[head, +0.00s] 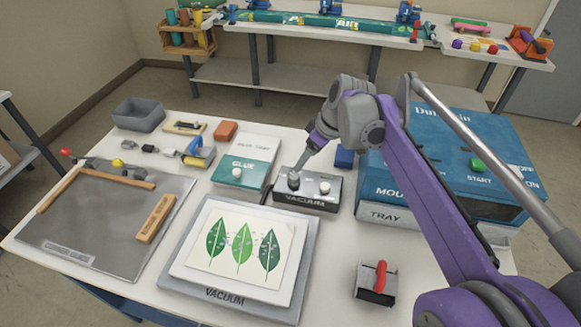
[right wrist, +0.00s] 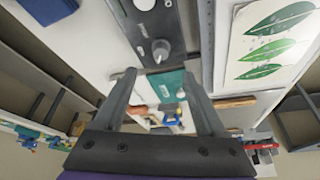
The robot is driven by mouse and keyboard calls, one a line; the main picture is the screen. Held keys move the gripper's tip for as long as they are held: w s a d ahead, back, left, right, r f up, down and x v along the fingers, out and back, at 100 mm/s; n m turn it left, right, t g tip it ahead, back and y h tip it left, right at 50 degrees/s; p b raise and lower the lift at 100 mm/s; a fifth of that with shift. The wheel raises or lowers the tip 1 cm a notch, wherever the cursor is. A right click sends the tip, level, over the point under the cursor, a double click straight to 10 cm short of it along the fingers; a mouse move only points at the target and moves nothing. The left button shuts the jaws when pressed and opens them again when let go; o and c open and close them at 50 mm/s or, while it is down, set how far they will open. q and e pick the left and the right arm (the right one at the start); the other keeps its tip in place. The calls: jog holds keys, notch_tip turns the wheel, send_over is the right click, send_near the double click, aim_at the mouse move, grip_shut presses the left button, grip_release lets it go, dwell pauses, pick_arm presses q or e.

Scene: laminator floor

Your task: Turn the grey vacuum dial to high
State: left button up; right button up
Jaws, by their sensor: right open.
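My right gripper (right wrist: 159,72) is open and empty. In the head view it comes down at the dial from above; contact cannot be told. The dial's setting is too small to read. My left gripper is not in view.
A vacuum board (head: 225,292) with a leaf sheet lies in front of the box. A red-handled block (head: 377,283) sits front right.

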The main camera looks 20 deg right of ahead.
aim_at(294, 176)
jog(key=x, duration=0.9)
jog(key=shift+w+a+f+b, duration=0.1)
jog(key=shift+f+b, duration=0.2)
grip_shut()
